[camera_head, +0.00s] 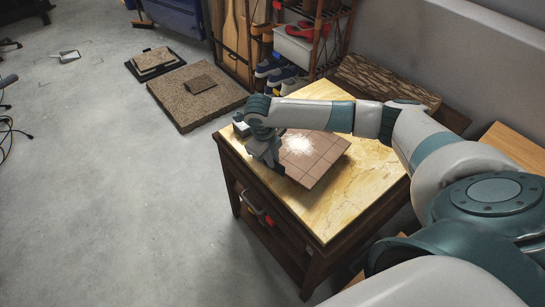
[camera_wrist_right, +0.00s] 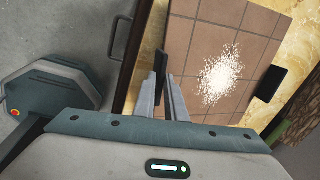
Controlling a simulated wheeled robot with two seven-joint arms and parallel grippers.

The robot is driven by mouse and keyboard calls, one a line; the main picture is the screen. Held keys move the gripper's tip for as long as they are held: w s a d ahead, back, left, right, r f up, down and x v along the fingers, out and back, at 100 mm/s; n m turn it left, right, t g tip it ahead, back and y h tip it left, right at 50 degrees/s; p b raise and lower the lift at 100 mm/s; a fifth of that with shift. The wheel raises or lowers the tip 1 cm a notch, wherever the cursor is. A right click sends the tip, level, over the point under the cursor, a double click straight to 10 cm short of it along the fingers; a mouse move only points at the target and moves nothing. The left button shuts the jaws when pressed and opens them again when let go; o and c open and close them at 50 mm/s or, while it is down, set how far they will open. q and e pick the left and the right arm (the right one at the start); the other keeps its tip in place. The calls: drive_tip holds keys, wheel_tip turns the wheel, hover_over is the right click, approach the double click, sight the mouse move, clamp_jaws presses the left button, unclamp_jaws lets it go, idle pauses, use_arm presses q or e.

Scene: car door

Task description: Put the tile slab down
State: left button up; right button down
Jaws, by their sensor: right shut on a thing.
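The tile slab (camera_head: 313,154) is a square brown tiled plate with a patch of white powder on it. It is over the wooden table (camera_head: 368,193), near the table's left edge. My right gripper (camera_head: 271,163) is shut on the slab's near left edge. My left gripper is not in view.
A bark-textured slab (camera_head: 388,84) and a shoe rack (camera_head: 300,50) stand behind. Stone mats (camera_head: 199,97) lie on the open grey floor.

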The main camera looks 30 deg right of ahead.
drive_tip(key=c, duration=1.8)
unclamp_jaws()
drive_tip(key=shift+r, duration=0.1)
drive_tip(key=b+v, duration=0.2)
drive_tip(key=v, duration=1)
drive_tip(key=shift+d+b, duration=0.1)
drive_tip(key=shift+b, duration=0.3)
drive_tip(key=shift+s, duration=0.1)
